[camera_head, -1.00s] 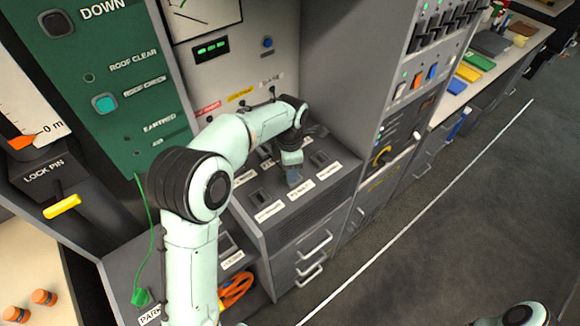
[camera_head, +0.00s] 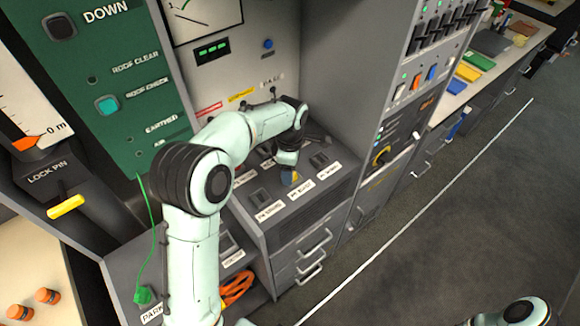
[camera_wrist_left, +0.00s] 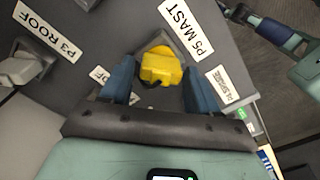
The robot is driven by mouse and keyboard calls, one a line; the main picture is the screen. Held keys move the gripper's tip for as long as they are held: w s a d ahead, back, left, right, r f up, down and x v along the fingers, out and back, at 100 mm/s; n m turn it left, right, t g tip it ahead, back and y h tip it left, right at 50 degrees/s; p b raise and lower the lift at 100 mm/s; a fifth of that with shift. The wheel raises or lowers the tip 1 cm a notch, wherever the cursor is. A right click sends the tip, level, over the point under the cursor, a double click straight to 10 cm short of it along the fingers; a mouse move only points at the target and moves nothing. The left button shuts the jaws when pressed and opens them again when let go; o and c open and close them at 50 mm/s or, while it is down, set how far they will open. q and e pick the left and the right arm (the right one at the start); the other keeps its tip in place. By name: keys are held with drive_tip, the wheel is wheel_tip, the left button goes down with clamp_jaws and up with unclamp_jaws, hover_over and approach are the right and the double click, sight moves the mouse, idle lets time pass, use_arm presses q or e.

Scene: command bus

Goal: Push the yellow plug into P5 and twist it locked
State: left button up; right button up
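The yellow plug (camera_wrist_left: 161,68) is between the blue fingers of my left gripper (camera_wrist_left: 160,85) in the left wrist view. My right gripper is not in view; only part of that arm shows.
Other sockets are close by, including P3 ROOF (camera_wrist_left: 20,68) with a grey fitting. A green plug (camera_head: 143,295) on a cord and an orange cable coil (camera_head: 237,288) are at lower left. A tall switch cabinet (camera_head: 400,120) stands right of the panel.

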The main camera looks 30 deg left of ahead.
use_arm(q)
drive_tip(key=shift+o, duration=0.4)
drive_tip(key=shift+r, duration=0.4)
wheel_tip(320, 180, up, 12)
drive_tip(key=p, duration=0.1)
drive_tip(key=shift+r+p, duration=0.25)
drive_tip(key=shift+p, duration=0.15)
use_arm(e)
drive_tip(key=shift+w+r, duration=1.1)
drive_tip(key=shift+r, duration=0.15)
